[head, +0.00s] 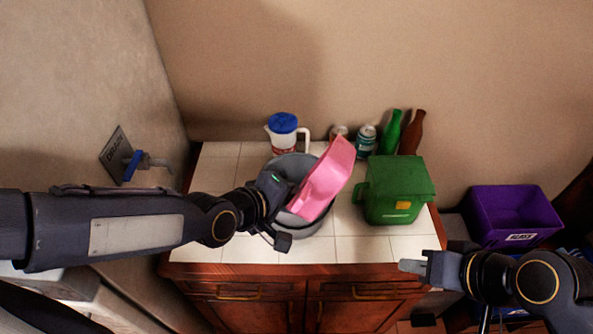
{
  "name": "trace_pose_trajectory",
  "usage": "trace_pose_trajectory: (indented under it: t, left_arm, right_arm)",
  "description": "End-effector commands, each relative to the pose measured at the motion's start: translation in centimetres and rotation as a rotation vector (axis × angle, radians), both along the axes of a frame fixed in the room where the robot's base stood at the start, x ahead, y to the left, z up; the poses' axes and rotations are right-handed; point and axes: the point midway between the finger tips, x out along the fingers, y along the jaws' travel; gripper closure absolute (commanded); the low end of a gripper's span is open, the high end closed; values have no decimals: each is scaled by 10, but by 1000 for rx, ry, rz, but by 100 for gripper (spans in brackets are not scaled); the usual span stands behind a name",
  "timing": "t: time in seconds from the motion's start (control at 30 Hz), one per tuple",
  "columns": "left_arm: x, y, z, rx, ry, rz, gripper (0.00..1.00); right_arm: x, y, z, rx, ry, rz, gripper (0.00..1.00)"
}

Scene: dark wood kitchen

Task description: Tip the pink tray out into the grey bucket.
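The pink tray (324,181) is steeply tilted over the grey bucket (310,228), its upper end pointing to the upper right. My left gripper (287,197) is shut on the tray's left side and holds it above the bucket. The bucket stands on the white tiled counter (358,249); the tray and my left arm hide much of its opening. I cannot see whether anything is in the tray or the bucket. My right gripper (408,266) is in front of the counter's right front corner, away from the tray and bucket; its finger gap does not show clearly.
A blue-lidded pitcher (284,134) stands behind the bucket. Cans (365,139), a green bottle (389,133) and a brown bottle (411,134) stand at the back. A green bin (398,190) is right of the bucket. A purple bin (512,216) is beyond the counter's right edge.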

Motion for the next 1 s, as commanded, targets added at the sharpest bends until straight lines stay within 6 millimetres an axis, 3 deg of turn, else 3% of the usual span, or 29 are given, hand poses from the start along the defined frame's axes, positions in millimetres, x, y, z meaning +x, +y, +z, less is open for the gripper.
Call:
trace_pose_trajectory:
  t: [0.57, 1.0]
  left_arm:
    - [-5, -9, 3, 119, -78, -3, 100]
    - [-12, -23, -2, 345, -212, -4, 100]
  right_arm:
    - [-1, 0, -2, 0, 2, 1, 69]
    - [-1, 0, 1, 0, 2, 1, 69]
